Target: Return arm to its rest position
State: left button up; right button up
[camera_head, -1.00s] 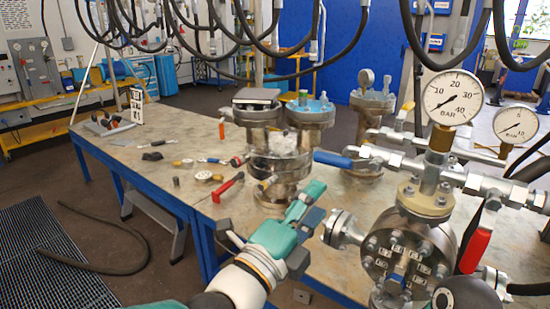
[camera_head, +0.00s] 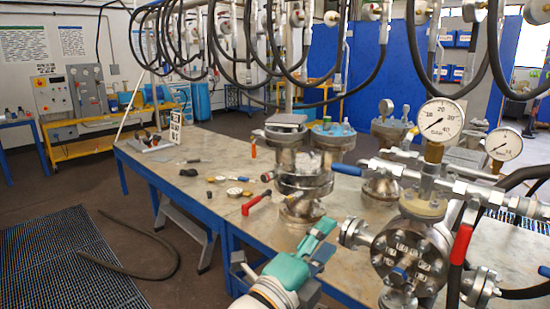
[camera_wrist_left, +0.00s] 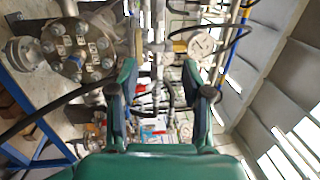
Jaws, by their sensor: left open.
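My left arm comes in from the bottom of the head view. Its teal left gripper (camera_head: 322,238) is in front of the table's near edge, left of the flanged vessel (camera_head: 408,256) with the bolted face. The fingers look empty. In the left wrist view the two fingers of the left gripper (camera_wrist_left: 162,88) stand apart with nothing between them. The flanged vessel also shows there at the upper left (camera_wrist_left: 84,46), beyond the fingers and apart from them. My right gripper is not in view.
The workbench (camera_head: 212,155) carries a twin-topped flanged vessel (camera_head: 303,178), a red-handled tool (camera_head: 256,203) and small fittings. Pressure gauges (camera_head: 440,121) stand above the right vessel. Black hoses (camera_head: 262,45) hang overhead. A hose (camera_head: 130,262) lies on the floor at left.

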pick_arm(q)
jog(key=w+a+f+n+g+y+p, duration=0.1)
jog(key=w+a+f+n+y+p, duration=0.15)
jog(key=a+f, duration=0.4)
jog(key=w+a+f+n+g+y+p, duration=0.1)
jog(key=w+a+f+y, duration=0.25)
jog(key=f, duration=0.55)
jog(key=s+a+f+n+g+y+p, duration=0.1)
jog(key=s+a+f+n+g, duration=0.2)
jog(key=f, duration=0.5)
jog(key=s+a+f+n+g+y+p, duration=0.1)
jog(key=a+f+n+p, duration=0.2)
jog(key=f, duration=0.5)
jog(key=s+a+f+n+g, duration=0.2)
jog(key=s+f+n+g, duration=0.2)
jog(key=s+f+n, duration=0.3)
jog(key=s+a+f+n+g, duration=0.2)
jog(key=s+f+n+g, duration=0.2)
jog(key=s+f+n, duration=0.3)
jog(key=s+n, duration=0.4)
jog(key=s, duration=0.5)
jog(key=shift+f+n+g+y, duration=0.3)
jog(key=shift+f+n+y, duration=0.05)
jog(key=shift+y, duration=0.05)
jog(key=shift+w, duration=0.1)
